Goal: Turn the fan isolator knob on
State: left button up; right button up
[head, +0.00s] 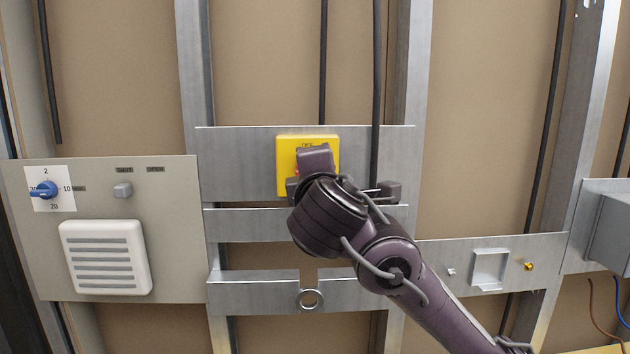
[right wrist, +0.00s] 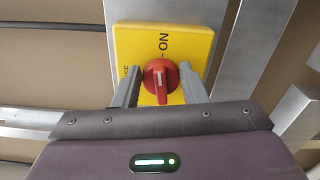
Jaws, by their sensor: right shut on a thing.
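The yellow fan isolator plate (head: 284,150) is on a metal crosspiece in the head view, with "OFF" at its top. The plate also shows in the right wrist view (right wrist: 200,42), turned, with "ON" at the top and "OFF" at the left. Its red knob (right wrist: 161,92) has a white mark on its upper part, on the side towards "ON". My right gripper (right wrist: 160,78) is shut on the knob, one finger on each side. In the head view my wrist hides most of the knob. My left gripper is not in view.
A grey panel (head: 180,230) at the left carries a blue dial (head: 44,189), a small grey switch (head: 122,190) and a white vent (head: 105,257). Black cables run down the wall. A grey box (head: 608,228) juts out at the right.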

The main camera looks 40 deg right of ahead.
jog(key=shift+f+m+b, duration=0.2)
jog(key=shift+m+b, duration=0.2)
jog(key=shift+m, duration=0.5)
jog(key=o, duration=1)
jog(key=b+v, duration=0.1)
jog(key=v, duration=0.6)
jog(key=shift+s+a, duration=0.2)
jog(key=shift+s, duration=0.15)
